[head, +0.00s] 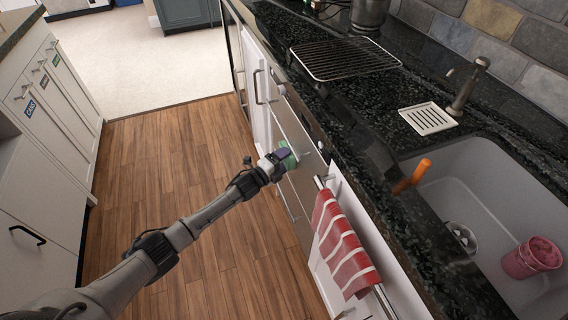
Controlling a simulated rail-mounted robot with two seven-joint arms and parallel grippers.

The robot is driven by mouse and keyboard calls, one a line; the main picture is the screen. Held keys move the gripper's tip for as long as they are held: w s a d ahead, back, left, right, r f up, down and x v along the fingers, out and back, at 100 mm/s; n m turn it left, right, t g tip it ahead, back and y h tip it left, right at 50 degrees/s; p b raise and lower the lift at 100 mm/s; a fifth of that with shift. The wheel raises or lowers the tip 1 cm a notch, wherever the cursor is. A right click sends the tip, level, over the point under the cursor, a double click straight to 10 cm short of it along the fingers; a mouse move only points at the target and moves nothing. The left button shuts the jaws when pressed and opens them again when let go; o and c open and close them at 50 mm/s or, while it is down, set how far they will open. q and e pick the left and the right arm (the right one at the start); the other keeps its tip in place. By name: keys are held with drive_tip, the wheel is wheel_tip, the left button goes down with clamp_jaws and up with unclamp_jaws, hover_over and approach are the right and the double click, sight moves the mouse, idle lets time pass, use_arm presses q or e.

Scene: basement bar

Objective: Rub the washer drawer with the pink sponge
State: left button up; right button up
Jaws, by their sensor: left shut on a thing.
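My left arm reaches in from the bottom left. Its gripper (276,161) is at the front of the lower units, shut on a small green and purplish block (287,156). The block looks like a sponge; no pink shows on it. It is against or very close to the light grey washer front (291,113) under the counter; I cannot tell if they touch. The gripper and block hide part of this front. My right gripper is not in view.
A red striped towel (343,246) hangs on a rail right of the gripper. The dark counter (315,88) carries a wire rack (345,59). A sink (470,195) holds a pink cup-like thing (532,258); an orange handle (412,176) lies at its edge. The wooden floor (165,165) is clear.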

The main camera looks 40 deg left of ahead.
sight(294, 161)
use_arm(q)
drive_tip(key=shift+s+d+r+p, duration=0.35)
drive_tip(key=shift+d+p, duration=0.2)
drive_tip(key=shift+p, duration=0.1)
drive_tip(key=shift+s+d+r+p, duration=0.3)
drive_tip(key=shift+s+d+p, duration=0.05)
drive_tip(key=shift+d+p, duration=0.25)
drive_tip(key=shift+s+d+r+p, duration=0.35)
drive_tip(key=shift+d+p, duration=0.2)
drive_tip(key=shift+p, duration=0.1)
drive_tip(key=shift+s+d+p, duration=0.5)
drive_tip(key=shift+d+p, duration=0.1)
drive_tip(key=shift+d, duration=0.1)
drive_tip(key=shift+s+d+p, duration=0.45)
drive_tip(key=shift+s+d, duration=0.15)
drive_tip(key=shift+d, duration=0.3)
drive_tip(key=shift+s+d, duration=0.2)
drive_tip(key=shift+d, duration=0.15)
drive_tip(key=shift+s+d+p, duration=0.35)
drive_tip(key=shift+d+p, duration=0.1)
drive_tip(key=shift+d, duration=0.15)
drive_tip(key=shift+s+d+p, duration=0.35)
drive_tip(key=shift+d+p, duration=0.05)
drive_tip(key=shift+d, duration=0.15)
drive_tip(key=shift+f, duration=0.1)
drive_tip(key=shift+a, duration=0.2)
